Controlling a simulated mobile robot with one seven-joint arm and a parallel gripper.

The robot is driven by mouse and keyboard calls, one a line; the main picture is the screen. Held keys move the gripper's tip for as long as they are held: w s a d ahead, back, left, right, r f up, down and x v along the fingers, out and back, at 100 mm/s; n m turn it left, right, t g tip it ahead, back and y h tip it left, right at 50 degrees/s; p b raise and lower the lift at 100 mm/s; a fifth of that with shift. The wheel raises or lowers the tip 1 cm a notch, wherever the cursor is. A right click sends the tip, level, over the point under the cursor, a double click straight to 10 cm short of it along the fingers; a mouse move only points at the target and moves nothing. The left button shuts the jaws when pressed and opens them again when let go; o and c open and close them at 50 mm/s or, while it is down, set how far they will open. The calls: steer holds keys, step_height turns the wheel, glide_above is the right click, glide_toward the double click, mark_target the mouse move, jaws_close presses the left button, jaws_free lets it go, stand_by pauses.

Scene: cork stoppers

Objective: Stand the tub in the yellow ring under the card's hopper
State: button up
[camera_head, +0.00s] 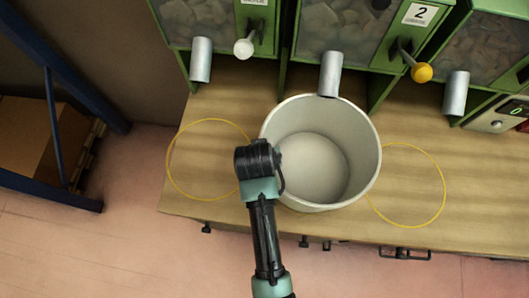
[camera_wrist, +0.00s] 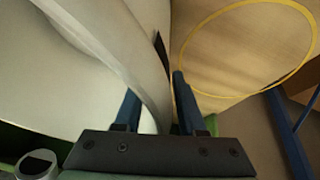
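The white tub (camera_head: 361,150) is upright and empty at the middle of the wooden bench, below the middle hopper's grey spout (camera_head: 330,75). I cannot tell whether its base touches the bench. My gripper (camera_head: 262,160) is at its left rim. In the wrist view the tub's wall (camera_wrist: 149,60) runs between the two blue fingers of my gripper (camera_wrist: 155,95), which look closed on it. One yellow ring (camera_head: 169,160) lies left of the tub, also seen in the wrist view (camera_wrist: 309,20). Another yellow ring (camera_head: 444,185) lies right, partly behind the tub.
Green hoppers line the bench's back, with a left spout (camera_head: 201,60) and a right spout (camera_head: 456,92). A label reads 2 (camera_head: 418,14). A white-knobbed lever (camera_head: 243,48) and a yellow-knobbed lever (camera_head: 422,72) stick out. A blue rack (camera_head: 65,110) stands left.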

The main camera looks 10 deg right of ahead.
steer(key=shift+r, duration=0.1)
steer(key=shift+r, duration=0.2)
steer(key=v, duration=1.1)
steer(key=shift+r+b, duration=0.3)
steer(key=shift+s+f, duration=0.1)
steer(key=shift+s, duration=0.05)
